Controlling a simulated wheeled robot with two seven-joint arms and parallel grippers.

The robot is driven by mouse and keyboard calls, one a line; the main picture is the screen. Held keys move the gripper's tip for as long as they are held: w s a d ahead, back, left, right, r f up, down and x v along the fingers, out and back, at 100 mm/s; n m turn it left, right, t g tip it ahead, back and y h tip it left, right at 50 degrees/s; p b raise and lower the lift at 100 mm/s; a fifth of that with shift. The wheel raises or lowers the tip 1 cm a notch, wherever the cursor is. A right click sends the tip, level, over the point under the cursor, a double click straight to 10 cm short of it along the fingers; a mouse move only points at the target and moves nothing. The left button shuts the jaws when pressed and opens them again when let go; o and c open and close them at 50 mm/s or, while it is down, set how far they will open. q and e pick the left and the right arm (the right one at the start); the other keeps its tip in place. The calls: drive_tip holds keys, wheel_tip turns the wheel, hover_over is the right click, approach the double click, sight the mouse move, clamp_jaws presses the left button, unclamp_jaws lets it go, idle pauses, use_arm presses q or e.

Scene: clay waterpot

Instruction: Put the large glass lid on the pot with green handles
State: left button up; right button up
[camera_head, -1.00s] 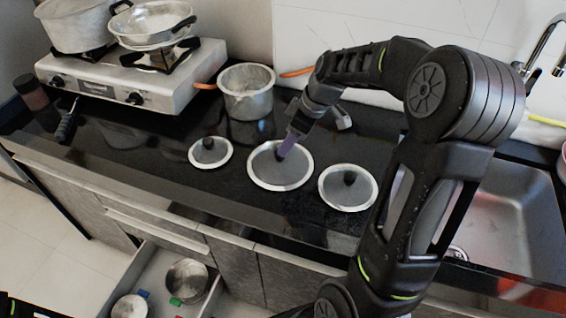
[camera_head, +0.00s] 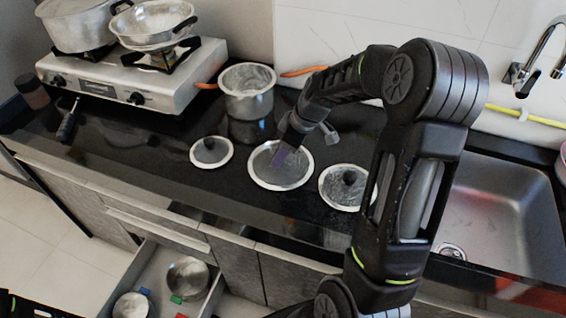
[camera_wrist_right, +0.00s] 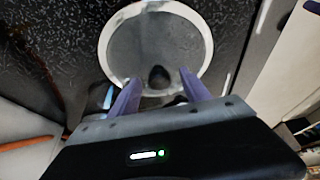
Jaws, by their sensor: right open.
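The large glass lid (camera_head: 264,176) with a pale rim and dark knob lies on the black counter, the middle one of three lids. My right gripper (camera_head: 281,158) is over it, fingers pointing down. In the right wrist view the open purple fingers (camera_wrist_right: 160,88) stand either side of the lid's knob (camera_wrist_right: 160,75); contact cannot be told. The lid's rim (camera_wrist_right: 206,38) shows beyond them. The pot with green handles (camera_head: 188,277) sits uncovered in the open drawer below the counter; a green handle shows at its near side.
A smaller lid (camera_head: 211,152) lies left of the large lid and another (camera_head: 341,186) right of it. A pot (camera_head: 247,92) stands behind, beside the stove (camera_head: 130,75). The drawer (camera_head: 133,265) also holds a smaller pot (camera_head: 130,307). A sink (camera_head: 500,215) is at right.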

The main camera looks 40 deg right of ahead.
clamp_jaws()
idle(0.6)
idle(0.8)
